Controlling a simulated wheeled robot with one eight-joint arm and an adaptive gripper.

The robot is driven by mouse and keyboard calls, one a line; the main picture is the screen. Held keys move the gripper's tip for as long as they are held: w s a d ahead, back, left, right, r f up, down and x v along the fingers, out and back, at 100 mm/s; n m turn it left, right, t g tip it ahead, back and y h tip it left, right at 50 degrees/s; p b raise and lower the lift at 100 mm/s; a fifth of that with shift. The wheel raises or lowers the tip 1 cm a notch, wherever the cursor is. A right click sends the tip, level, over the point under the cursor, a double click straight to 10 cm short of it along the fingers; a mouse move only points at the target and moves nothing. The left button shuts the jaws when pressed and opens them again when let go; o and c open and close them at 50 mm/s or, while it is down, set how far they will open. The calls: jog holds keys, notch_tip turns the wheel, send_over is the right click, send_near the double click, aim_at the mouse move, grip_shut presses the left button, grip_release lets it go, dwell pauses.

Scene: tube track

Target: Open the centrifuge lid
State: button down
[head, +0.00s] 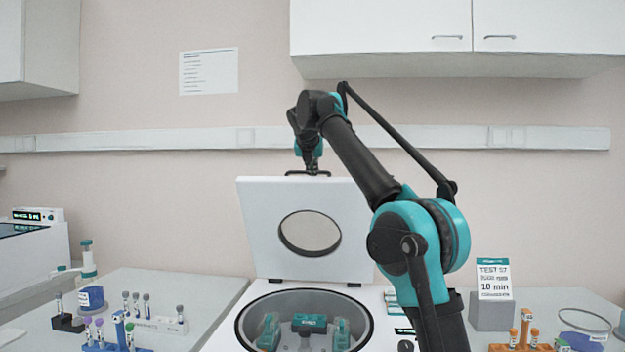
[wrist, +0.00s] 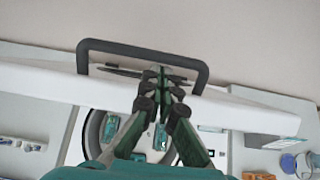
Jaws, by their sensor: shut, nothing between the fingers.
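The centrifuge (head: 216,336) stands in the middle of the head view. Its white lid (head: 262,212), with a round window, stands raised and nearly upright at the back, so the round bowl is uncovered. Teal rotor parts (head: 310,322) show inside the bowl. A dark handle (head: 291,173) sits on the lid's top edge; it also shows as a dark bar in the wrist view (wrist: 140,47). My gripper (head: 310,168) is at the handle, above the lid's top edge. In the wrist view its fingers (wrist: 163,75) are shut and appear within the handle's outline; contact cannot be told.
Racks with capped tubes (head: 128,335) stand on the left bench, and an orange tube rack (head: 520,335) stands on the right. A wall cabinet (head: 400,25) hangs above my arm.

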jog(key=shift+w+r, duration=0.15)
jog(key=shift+w, duration=0.2)
dwell(0.3)
